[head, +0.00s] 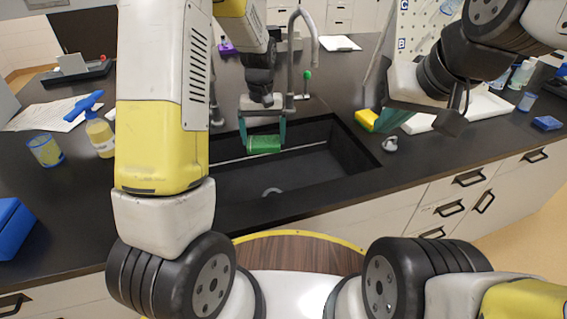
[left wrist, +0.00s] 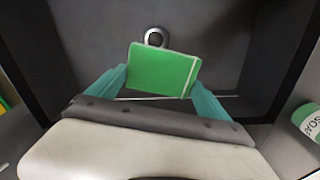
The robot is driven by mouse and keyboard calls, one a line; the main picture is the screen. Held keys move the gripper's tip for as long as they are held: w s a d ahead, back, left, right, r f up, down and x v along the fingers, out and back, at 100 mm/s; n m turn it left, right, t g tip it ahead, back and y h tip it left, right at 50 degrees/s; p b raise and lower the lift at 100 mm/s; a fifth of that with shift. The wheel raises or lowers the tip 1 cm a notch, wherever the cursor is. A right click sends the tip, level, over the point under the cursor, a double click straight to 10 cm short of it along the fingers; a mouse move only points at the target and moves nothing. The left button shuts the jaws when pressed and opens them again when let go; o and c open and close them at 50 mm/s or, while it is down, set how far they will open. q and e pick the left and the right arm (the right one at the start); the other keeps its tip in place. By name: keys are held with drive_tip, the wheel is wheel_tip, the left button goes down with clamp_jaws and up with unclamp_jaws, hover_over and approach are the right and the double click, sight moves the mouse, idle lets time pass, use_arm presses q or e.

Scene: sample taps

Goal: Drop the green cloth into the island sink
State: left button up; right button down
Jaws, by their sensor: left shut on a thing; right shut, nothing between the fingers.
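The green cloth (head: 264,144) is a small folded block held over the back part of the dark island sink (head: 230,186). My left gripper (head: 263,139) is shut on it, one teal finger at each side. In the left wrist view the cloth (left wrist: 163,72) sits between the fingertips, with the sink floor (left wrist: 215,50) and the round drain (left wrist: 155,37) beyond it. The gap between cloth and sink floor is hard to judge. My right gripper (head: 393,121) is at the right of the sink, above the counter, shut and partly hidden by its own wrist.
A yellow sponge (head: 367,119) and a small grey object (head: 390,144) lie right of the sink. A yellow bottle (head: 100,135) and cup (head: 45,150) stand left.

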use_arm(q)
drive_tip(key=shift+f, duration=2.9)
drive_tip(key=o, duration=1.2)
drive_tip(key=shift+r, duration=0.15)
wheel_tip(320, 180, up, 8)
drive_tip(key=shift+f, duration=0.2)
